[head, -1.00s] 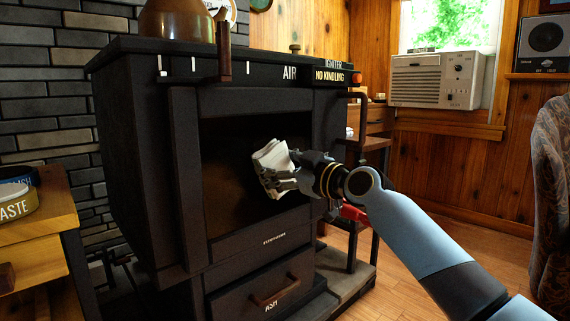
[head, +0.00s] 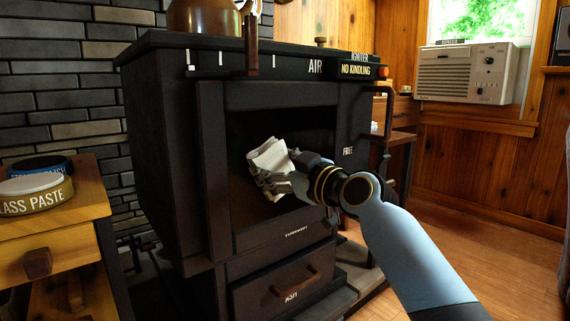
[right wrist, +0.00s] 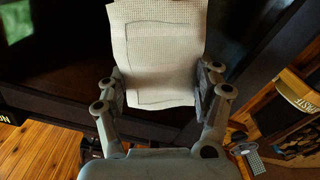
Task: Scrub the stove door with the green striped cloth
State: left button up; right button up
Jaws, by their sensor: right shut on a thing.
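The stove (head: 165,140) is black, and its door (head: 212,160) has a dark glass pane in a black frame. My right gripper (head: 266,180) is shut on a folded whitish cloth (head: 270,155) in front of the pane's left-middle part. In the right wrist view the cloth (right wrist: 158,50) stands out between the two fingers (right wrist: 160,88), pale and finely checked with a thin dark line; no green shows on it. I cannot tell whether it touches the glass. My left gripper is not in view.
A wooden stand with a glass paste tin (head: 38,195) is at the left. A copper kettle (head: 205,18) stands on the stove top. A drawer with a handle (head: 298,281) is below the door. An air conditioner (head: 465,75) is in the window. Open floor (head: 500,270) lies at the right.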

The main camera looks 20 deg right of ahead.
jog(key=shift+s, duration=0.1)
jog(key=shift+p+v, duration=0.45)
jog(key=shift+v, duration=2.5)
jog(key=shift+s, duration=0.1)
jog(key=shift+v, duration=1.35)
jog(key=shift+r, duration=0.1)
